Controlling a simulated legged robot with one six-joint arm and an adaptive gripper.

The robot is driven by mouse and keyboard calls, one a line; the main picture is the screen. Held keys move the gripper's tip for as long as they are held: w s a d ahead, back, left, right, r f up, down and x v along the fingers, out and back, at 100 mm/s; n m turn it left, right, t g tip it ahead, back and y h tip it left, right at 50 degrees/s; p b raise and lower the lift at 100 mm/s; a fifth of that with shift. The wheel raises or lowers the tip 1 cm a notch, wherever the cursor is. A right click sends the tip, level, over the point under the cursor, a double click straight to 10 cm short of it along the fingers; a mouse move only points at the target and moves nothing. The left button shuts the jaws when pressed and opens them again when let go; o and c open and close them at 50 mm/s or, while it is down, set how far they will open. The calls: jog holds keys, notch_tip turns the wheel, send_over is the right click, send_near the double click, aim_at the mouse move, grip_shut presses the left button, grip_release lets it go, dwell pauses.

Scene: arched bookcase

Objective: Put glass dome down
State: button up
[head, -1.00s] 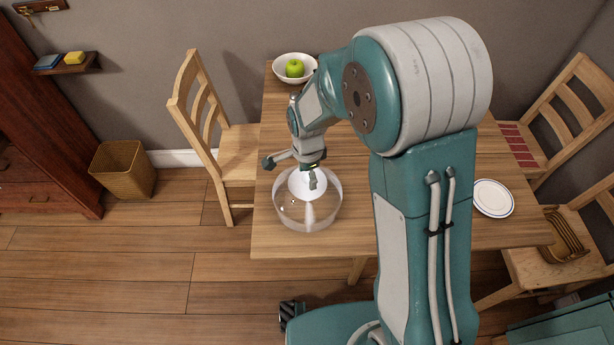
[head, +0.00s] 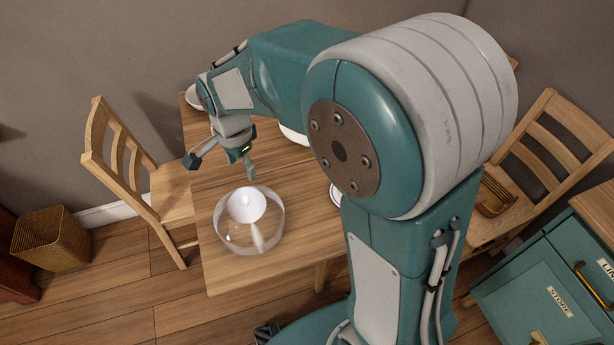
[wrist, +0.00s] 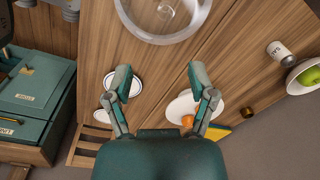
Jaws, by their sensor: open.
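The clear glass dome (head: 250,242) stands on the wooden table near its front left corner. A white shape shows in its middle, and I cannot tell whether that is part of it. In the wrist view the dome (wrist: 181,34) is cut off by the top edge. My gripper (head: 222,168) is above and behind the dome, apart from it. In the wrist view my gripper (wrist: 160,78) has its two fingers spread with nothing between them. The wooden table (head: 222,272) bears the dome.
White plates (wrist: 122,98) (wrist: 178,108) lie on the table, one with an orange thing (wrist: 187,120). A bowl with a green apple (wrist: 313,76) and a pale jar (wrist: 279,51) stand near the wall. Chairs (head: 120,165) (head: 555,140) flank the table. A teal cabinet (head: 540,285) stands right.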

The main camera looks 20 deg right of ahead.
jog(key=s+d+r+n+t, duration=0.2)
jog(key=s+d+r+n, duration=0.3)
jog(key=s, duration=0.4)
jog(key=s+d+r+n+t, duration=0.3)
jog(key=s+d+r+n, duration=0.2)
jog(key=s+n, duration=0.2)
jog(key=shift+s+d+r+n, duration=0.3)
jog(key=shift+s+d+r, duration=0.1)
jog(key=shift+s, duration=0.65)
